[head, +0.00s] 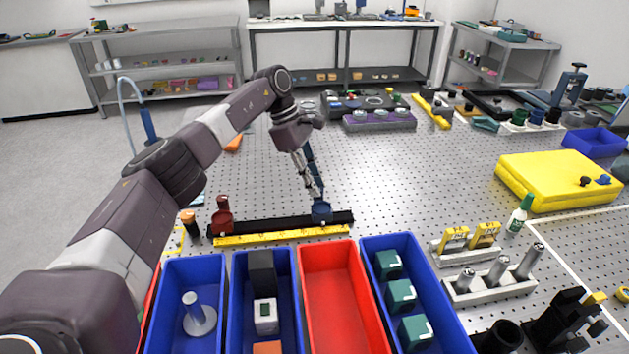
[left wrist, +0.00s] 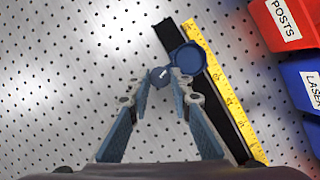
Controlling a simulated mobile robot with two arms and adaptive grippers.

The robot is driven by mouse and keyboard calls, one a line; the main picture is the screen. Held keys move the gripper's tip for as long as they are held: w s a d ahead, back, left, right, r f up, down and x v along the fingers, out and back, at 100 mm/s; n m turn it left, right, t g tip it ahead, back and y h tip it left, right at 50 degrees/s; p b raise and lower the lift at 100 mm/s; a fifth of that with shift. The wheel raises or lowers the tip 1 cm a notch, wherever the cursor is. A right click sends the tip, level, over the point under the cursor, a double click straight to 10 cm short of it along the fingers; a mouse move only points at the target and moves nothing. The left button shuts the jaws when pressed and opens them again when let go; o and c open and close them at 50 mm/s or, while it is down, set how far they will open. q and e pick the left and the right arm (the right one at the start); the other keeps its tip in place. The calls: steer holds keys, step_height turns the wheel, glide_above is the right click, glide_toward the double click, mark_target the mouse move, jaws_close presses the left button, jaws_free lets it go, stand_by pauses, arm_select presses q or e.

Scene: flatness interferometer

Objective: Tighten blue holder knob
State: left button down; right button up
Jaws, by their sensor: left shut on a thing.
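The blue holder (head: 321,211) stands near the right end of a black rail (head: 270,223). In the left wrist view, the holder (left wrist: 187,58) is a round blue ring on the rail. Its small round blue knob (left wrist: 160,76), with a pale mark on top, sticks out to the side. My left gripper (head: 319,193) reaches down to the holder from above. In the left wrist view its fingertips (left wrist: 160,78) are closed on the knob, one on each side. The knob is hidden in the head view. My right gripper does not show.
A red holder (head: 222,216) stands at the rail's left end. A yellow ruler (head: 281,236) lies along the rail's front. Blue and red bins (head: 333,247) line the front edge.

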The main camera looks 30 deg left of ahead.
arm_select(q)
steer(key=shift+w+r+m, duration=0.1)
steer(key=shift+m, duration=0.5)
steer(key=shift+w+m+g, duration=0.1)
steer(key=shift+m+g, duration=0.4)
steer(key=shift+m, duration=0.4)
steer(key=c, duration=1.7)
jaws_free()
steer(key=shift+c, duration=0.2)
steer(key=shift+n, duration=0.6)
